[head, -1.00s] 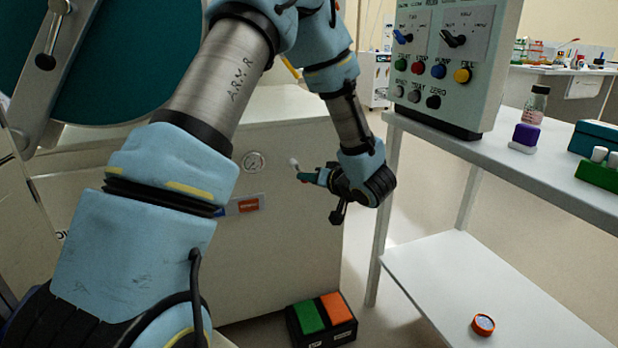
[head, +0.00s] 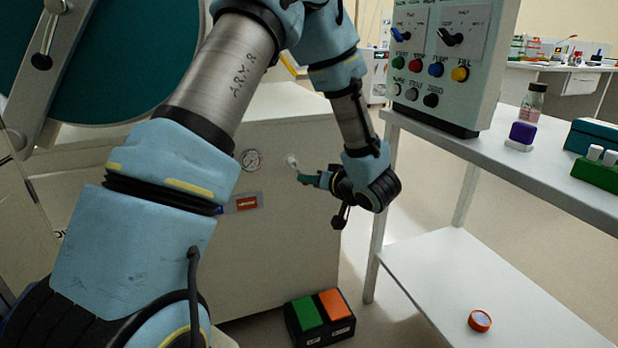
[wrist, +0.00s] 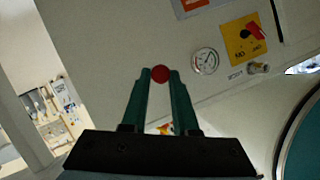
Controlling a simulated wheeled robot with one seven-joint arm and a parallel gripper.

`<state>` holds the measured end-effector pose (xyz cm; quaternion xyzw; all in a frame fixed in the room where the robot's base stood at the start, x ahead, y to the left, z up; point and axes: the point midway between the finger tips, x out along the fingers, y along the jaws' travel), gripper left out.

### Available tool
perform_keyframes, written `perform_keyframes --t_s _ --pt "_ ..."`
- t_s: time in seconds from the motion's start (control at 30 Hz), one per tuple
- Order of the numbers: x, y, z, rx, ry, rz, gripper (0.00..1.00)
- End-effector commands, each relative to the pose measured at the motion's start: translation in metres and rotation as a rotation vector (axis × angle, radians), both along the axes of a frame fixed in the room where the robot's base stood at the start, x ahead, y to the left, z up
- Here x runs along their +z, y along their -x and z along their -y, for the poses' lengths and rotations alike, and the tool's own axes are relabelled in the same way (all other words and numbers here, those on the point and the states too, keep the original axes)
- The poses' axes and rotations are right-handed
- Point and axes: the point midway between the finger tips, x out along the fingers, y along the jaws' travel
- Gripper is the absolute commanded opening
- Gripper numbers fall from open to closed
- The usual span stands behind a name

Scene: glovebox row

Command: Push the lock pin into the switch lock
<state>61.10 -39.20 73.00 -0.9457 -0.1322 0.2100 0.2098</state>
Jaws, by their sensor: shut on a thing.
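My gripper (wrist: 160,84) has its two teal fingers shut on a small round red thing (wrist: 160,74), which looks like the head of the lock pin. The rest of it is hidden. A yellow plate (wrist: 236,50) with a red switch handle (wrist: 256,32), apparently the switch lock, is on the pale cabinet in the wrist view, up and right of the fingertips and apart from them. I cannot make out a pin hole. In the head view my gripper (head: 306,180) is in front of the cabinet; the plate does not show there.
A round gauge (wrist: 205,61) and a metal fitting (wrist: 258,68) sit near the plate. A white knob (head: 291,160) is close to my fingertips. A shelf table (head: 480,165) with a control box (head: 450,70) stands right. A two-colour pedal (head: 320,317) lies on the floor.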

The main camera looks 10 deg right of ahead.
Motion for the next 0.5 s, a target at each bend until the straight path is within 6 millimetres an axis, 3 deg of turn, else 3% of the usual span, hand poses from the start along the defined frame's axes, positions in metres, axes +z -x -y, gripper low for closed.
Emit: perform_keyframes --t_s 0.5 --pt "0.001 0.025 0.004 -0.001 0.000 0.001 0.00"
